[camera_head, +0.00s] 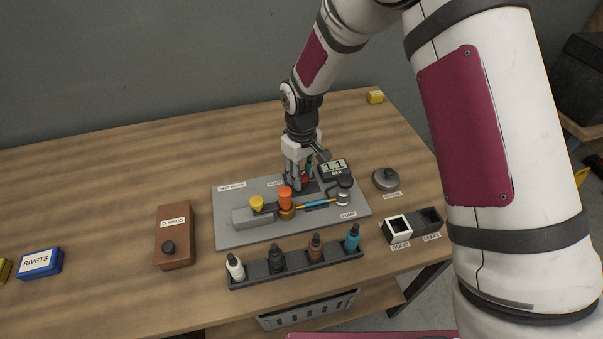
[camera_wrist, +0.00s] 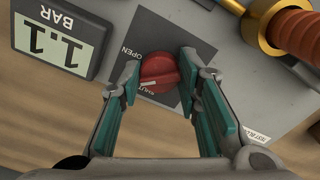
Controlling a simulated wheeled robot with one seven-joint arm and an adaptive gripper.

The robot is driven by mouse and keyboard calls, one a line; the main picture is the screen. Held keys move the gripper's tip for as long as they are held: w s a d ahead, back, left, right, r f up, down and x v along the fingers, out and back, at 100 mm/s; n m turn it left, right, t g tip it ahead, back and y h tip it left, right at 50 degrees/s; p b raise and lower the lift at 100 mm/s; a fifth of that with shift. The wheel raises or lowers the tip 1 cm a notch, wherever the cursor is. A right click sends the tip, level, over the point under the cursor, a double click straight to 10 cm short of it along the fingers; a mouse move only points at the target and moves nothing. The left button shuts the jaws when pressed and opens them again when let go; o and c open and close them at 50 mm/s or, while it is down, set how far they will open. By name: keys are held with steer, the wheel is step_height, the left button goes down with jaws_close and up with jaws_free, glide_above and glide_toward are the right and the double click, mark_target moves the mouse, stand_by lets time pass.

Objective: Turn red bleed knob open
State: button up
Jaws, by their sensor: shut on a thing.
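The red bleed knob (camera_wrist: 158,72) sits on a dark label plate marked OPEN and SHUT on the grey test board (camera_head: 230,227). Its white pointer line lies toward the SHUT lettering in the wrist view. My gripper (camera_wrist: 158,78) has its teal-padded fingers on both sides of the knob and is shut on it. In the head view my gripper (camera_head: 304,178) reaches down onto the board, and a little red of the knob (camera_head: 306,177) shows between the fingers. The gauge (camera_head: 335,169) beside it reads 1.1 BAR; it is also in the wrist view (camera_wrist: 60,38).
A bottle rack (camera_head: 300,269) lies nearer. A brown box (camera_head: 174,236) stands left, a round grey thing (camera_head: 386,180) right. The table's back left is clear.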

mark_target(301, 175)
steer(key=m, duration=0.4)
steer(key=shift+m, duration=1.8)
steer(key=o, duration=1.1)
steer(key=shift+o, duration=0.2)
step_height(301, 175, up, 12)
